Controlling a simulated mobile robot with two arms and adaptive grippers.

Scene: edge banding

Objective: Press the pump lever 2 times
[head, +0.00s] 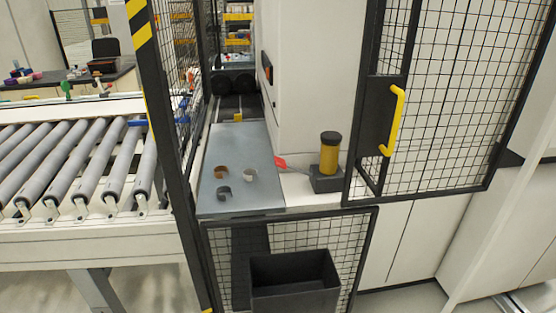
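A small pump stands on the white ledge right of the metal plate in the head view. It has a dark base (326,182) and an upright yellow cylinder (329,157) with a black cap. A thin lever with a red tip (281,163) reaches out from the base to the left, toward the plate's edge. Whether the lever is fully raised is too small to tell. Neither of my grippers is in view, and nothing touches the lever.
A grey metal plate (238,192) with several small curled pieces lies left of the pump. A mesh door with a yellow handle (394,120) stands to the right. A black-and-yellow post (150,80) and a roller conveyor (75,170) are left. A dark bin (294,295) sits below.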

